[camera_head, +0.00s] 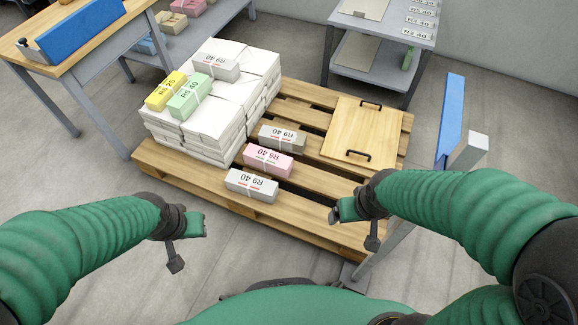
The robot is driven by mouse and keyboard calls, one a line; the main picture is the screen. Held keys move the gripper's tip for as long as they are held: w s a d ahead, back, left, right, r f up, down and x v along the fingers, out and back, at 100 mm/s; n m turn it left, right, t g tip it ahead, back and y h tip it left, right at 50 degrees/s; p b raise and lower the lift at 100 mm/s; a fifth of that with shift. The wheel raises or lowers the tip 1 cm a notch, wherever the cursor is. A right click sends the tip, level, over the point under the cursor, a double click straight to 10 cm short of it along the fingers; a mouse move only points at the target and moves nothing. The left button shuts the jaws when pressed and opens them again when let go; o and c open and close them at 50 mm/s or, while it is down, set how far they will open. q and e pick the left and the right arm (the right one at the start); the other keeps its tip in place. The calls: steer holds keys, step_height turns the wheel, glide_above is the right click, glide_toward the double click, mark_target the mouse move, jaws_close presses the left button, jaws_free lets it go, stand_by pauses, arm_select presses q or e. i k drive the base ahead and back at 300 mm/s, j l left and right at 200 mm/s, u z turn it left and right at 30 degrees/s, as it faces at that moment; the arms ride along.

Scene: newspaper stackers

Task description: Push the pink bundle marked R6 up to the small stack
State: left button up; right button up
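The pink bundle marked R6 40 (268,161) lies flat on the pallet slats, in a loose row between a grey-brown bundle (282,138) behind it and a white bundle marked R9 40 (251,185) in front. A stack of white paper bundles (207,122) stands on the pallet to its left, with a gap between. Which part counts as the small stack I cannot tell. My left gripper (188,246) is open and empty, left of the pallet's front edge. My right gripper (357,226) is open and empty near the pallet's right front. Neither touches a bundle.
Yellow (165,91), green (189,97) and white (216,66) bundles lie on the stack. A wooden board with two black handles (361,130) lies on the pallet (316,222) at right. A blue-edged panel (450,115) rises beside my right arm. Tables stand behind.

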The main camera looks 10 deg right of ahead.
mark_target(266, 160)
steer(key=i+j, duration=0.55)
steer(key=j, duration=0.2)
steer(key=z, duration=0.4)
steer(key=j+z, duration=0.1)
steer(key=z, duration=0.3)
steer(key=j+z, duration=0.1)
steer(key=z, duration=0.35)
steer(key=i+j+z, duration=0.1)
steer(key=z, duration=0.7)
